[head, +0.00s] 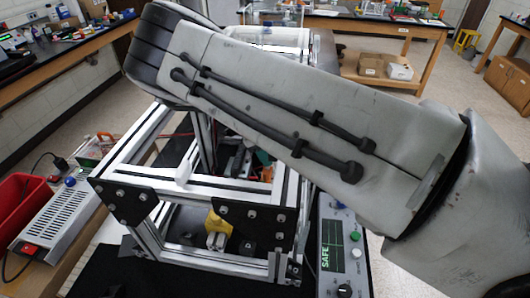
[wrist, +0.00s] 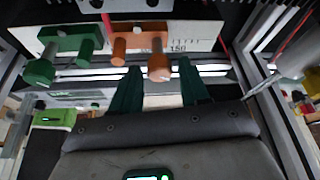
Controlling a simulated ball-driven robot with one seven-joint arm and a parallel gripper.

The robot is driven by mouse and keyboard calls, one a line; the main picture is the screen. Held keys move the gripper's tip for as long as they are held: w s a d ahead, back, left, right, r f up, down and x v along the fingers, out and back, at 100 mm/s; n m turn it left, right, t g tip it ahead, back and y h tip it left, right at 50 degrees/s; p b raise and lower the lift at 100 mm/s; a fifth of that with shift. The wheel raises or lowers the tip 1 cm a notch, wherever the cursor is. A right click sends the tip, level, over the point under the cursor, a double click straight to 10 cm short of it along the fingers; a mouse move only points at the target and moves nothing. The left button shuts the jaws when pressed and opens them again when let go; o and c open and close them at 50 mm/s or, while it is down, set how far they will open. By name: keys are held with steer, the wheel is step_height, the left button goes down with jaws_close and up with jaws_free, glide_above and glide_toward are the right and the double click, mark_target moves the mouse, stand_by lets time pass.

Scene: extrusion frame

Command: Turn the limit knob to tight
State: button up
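In the wrist view, an orange knob (wrist: 159,70) on a grey stem stands out from an orange block beside a white scale strip (wrist: 200,36) marked 150. I cannot read any limit or tight label. A green block with a similar green knob (wrist: 40,72) sits to its left. My gripper (wrist: 160,66) is open, with one dark green finger on each side of the orange knob. Visible gaps separate the fingers from the knob; its depth between them is hard to tell. In the head view my arm hides the gripper and these knobs.
The aluminium extrusion frame (head: 140,153) surrounds the work area, with bars close beside my gripper. A control box (head: 330,237) marked SAFE stands at the frame's right. A red bin (head: 20,205) and grey power strip (head: 58,222) lie left.

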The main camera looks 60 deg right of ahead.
jaws_close()
steer(key=shift+d+f+m+b, duration=0.1)
steer(key=shift+m+b, duration=0.45)
steer(key=shift+m, duration=0.25)
steer(key=shift+m+g+y+b, duration=0.3)
steer(key=shift+m+y+b, duration=0.35)
steer(key=shift+m, duration=0.85)
steer(key=shift+o, duration=1.1)
jaws_free()
steer(key=shift+w+r, duration=0.1)
steer(key=shift+r, duration=0.1)
steer(key=b+v, duration=0.2)
steer(key=v, duration=0.8)
steer(key=shift+r+b, duration=0.3)
steer(key=shift+r, duration=0.05)
steer(key=shift+w+d+f, duration=0.1)
steer(key=shift+w+d, duration=0.05)
